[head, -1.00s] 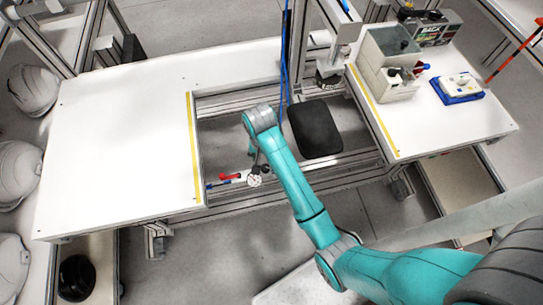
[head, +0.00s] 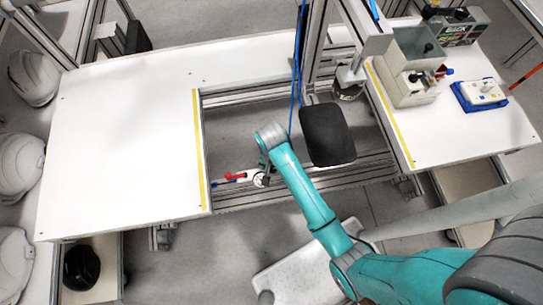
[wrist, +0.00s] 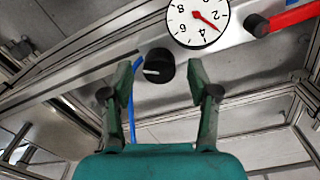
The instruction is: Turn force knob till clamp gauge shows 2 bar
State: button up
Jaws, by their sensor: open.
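In the wrist view, the black force knob (wrist: 158,66) sits on the pale rail with its white mark pointing left. The round white clamp gauge (wrist: 198,22) is just above and right of it; its red needle points between 2 and 4, about 3. My gripper (wrist: 162,74) is open, with one finger on each side of the knob in the picture. I cannot tell whether either finger touches it. In the head view, my gripper (head: 263,166) is at the gauge (head: 259,180) by the front rail, and the arm hides the knob.
A red lever (wrist: 292,14) lies right of the gauge in the wrist view. A blue hose (wrist: 132,100) runs behind my left finger. In the head view, a black pad (head: 327,134) is right of my arm. The left white tabletop (head: 120,140) is clear.

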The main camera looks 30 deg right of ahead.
jog(key=shift+f, duration=0.15)
grip_shut()
jog(key=shift+n, duration=0.3)
jog(key=n, duration=0.5)
jog(key=shift+a, duration=0.1)
jog(key=n, duration=0.6)
jog(key=shift+s, duration=0.1)
jog(key=shift+n, duration=0.3)
dwell(0.4)
